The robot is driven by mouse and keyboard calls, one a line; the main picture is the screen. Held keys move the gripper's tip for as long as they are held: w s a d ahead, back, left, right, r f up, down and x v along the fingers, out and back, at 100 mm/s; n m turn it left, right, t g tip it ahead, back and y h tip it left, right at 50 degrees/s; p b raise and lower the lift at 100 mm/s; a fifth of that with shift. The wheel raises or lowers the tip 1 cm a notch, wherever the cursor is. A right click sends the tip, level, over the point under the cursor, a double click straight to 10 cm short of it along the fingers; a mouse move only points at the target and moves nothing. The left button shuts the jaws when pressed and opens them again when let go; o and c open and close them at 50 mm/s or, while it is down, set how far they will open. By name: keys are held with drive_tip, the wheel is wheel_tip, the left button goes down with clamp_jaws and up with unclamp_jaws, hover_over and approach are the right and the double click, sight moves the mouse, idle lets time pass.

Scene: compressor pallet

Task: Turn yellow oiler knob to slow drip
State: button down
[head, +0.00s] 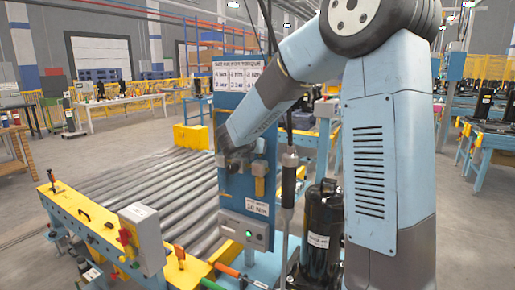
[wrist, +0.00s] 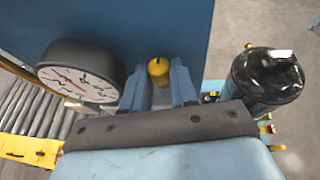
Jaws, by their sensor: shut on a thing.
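The yellow oiler knob (wrist: 158,70) shows in the wrist view in front of a blue panel (wrist: 110,22). My gripper (wrist: 160,80) has one finger on each side of the knob and is shut on it. In the head view my gripper (head: 240,162) reaches the upright blue panel (head: 232,112) from above. The knob cannot be made out clearly there, behind the wrist and fingers. The drip itself cannot be seen.
A round dial gauge (wrist: 80,82) sits close left of my fingers. A black compressor (wrist: 265,78) stands to the right, also in the head view (head: 322,230). A hanging tool (head: 289,180) is right of the panel. A roller conveyor (head: 150,190) lies left.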

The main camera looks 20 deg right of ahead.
drive_tip(key=shift+w+a, duration=0.1)
drive_tip(key=shift+w+a+m+g+h, duration=0.1)
drive_tip(key=shift+a+m+g+h, duration=0.05)
drive_tip(key=shift+m+g+h, duration=0.45)
drive_tip(key=shift+w+a+m+g+h, duration=0.1)
drive_tip(key=shift+m+g+h, duration=0.3)
drive_tip(key=shift+m+h, duration=0.35)
drive_tip(key=shift+m+g+h, duration=0.55)
drive_tip(key=shift+m+g, duration=0.2)
drive_tip(key=shift+g, duration=0.05)
drive_tip(key=c, duration=0.9)
unclamp_jaws()
drive_tip(key=shift+d, duration=0.1)
drive_tip(key=shift+s+d+n+t+y, duration=0.15)
drive_tip(key=shift+n+t+y, duration=0.65)
drive_tip(key=shift+n+t, duration=0.15)
drive_tip(key=shift+s+d+n+t+y, duration=0.1)
drive_tip(key=shift+n+t+y, duration=0.75)
drive_tip(key=shift+n, duration=0.1)
